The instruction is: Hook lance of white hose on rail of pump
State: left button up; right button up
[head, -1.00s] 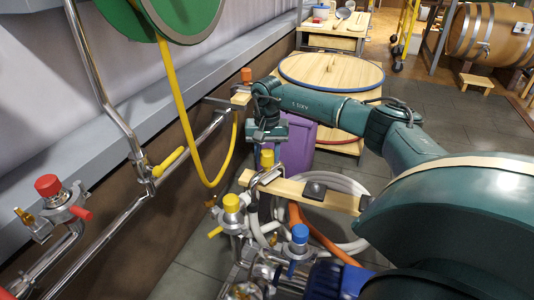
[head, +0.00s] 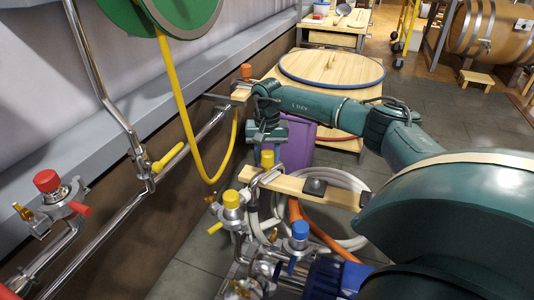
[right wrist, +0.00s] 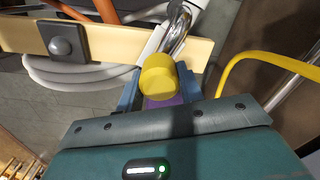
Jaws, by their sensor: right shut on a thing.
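The wooden rail of the pump (head: 288,185) runs across the middle of the head view, and it also shows in the right wrist view (right wrist: 110,44). My right gripper (head: 267,148) is above the rail's left end, shut on the yellow end of the lance (right wrist: 158,75). In the right wrist view the yellow end sits between the two blue fingers. The lance's bent shiny tube (head: 266,178) crosses the rail near that end. I cannot tell whether it bears on the rail. The white hose (head: 352,182) lies coiled behind and below the rail. My left gripper is not in view.
The pump's blue motor (head: 325,277) and valves with yellow (head: 231,199) and blue (head: 300,230) caps stand below the rail. A yellow hose (head: 217,178) hangs at the left along the wall pipe. A purple bin (head: 297,150) stands behind my gripper. Grey floor is open at right.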

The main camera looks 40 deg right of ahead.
jog(key=shift+r, duration=0.1)
jog(key=o, duration=1.7)
jog(key=shift+o, duration=0.2)
jog(key=shift+r, duration=0.2)
notch_tip(320, 180, up, 11)
jog(key=p, duration=0.9)
jog(key=shift+f, duration=0.2)
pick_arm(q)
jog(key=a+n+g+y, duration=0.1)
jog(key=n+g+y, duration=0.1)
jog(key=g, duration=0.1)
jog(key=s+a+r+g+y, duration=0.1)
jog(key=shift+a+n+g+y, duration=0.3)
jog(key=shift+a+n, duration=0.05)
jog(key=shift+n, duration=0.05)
pick_arm(e)
jog(key=shift+r, duration=0.25)
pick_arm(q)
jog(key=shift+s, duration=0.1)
